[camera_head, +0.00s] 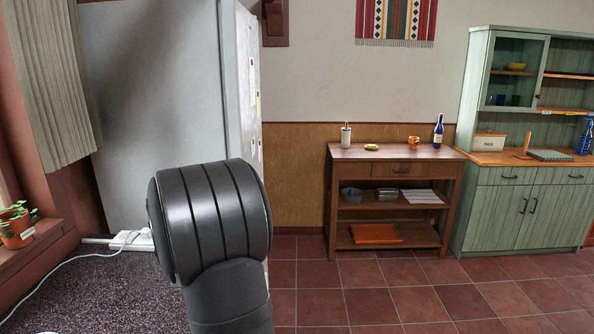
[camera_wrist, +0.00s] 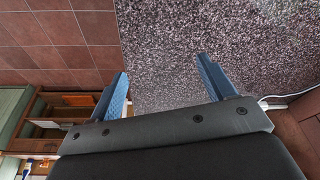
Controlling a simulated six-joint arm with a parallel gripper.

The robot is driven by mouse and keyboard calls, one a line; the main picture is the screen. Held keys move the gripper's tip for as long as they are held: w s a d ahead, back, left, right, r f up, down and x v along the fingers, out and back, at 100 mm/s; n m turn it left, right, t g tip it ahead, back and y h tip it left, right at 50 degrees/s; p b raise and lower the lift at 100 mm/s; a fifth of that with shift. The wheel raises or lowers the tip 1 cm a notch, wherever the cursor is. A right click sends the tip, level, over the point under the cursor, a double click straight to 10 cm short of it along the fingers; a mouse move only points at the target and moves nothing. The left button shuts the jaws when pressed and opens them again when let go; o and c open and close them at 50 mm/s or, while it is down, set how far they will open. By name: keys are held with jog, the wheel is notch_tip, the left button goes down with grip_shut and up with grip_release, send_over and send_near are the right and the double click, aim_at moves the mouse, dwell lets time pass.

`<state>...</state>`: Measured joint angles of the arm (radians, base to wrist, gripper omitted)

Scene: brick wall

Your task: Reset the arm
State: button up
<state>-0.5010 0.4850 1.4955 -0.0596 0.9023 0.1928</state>
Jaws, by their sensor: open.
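My gripper (camera_wrist: 158,88) shows in the wrist view with its two blue fingers spread wide apart. Nothing is between the fingers. The wrist view looks over the speckled dark counter (camera_wrist: 180,45), with the tiled floor to its left. In the head view a dark grey joint of my arm stands in the lower middle, in front of the fridge. My gripper itself does not show in the head view.
A grey fridge (camera_head: 165,95) stands behind my arm. A potted plant (camera_head: 17,226) is on the sill at left, and a white cable (camera_head: 75,257) runs over the counter. A wooden side table (camera_head: 395,155) and a green cabinet (camera_head: 515,210) stand across the open tiled floor (camera_head: 400,290).

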jog(key=w+d+f+m, duration=0.2)
jog(key=d, duration=0.5)
jog(key=w+d+f+m+h, duration=0.1)
jog(key=w+d+f, duration=0.1)
jog(key=d, duration=0.6)
jog(key=shift+w+m, duration=0.25)
jog(key=shift+m, duration=0.15)
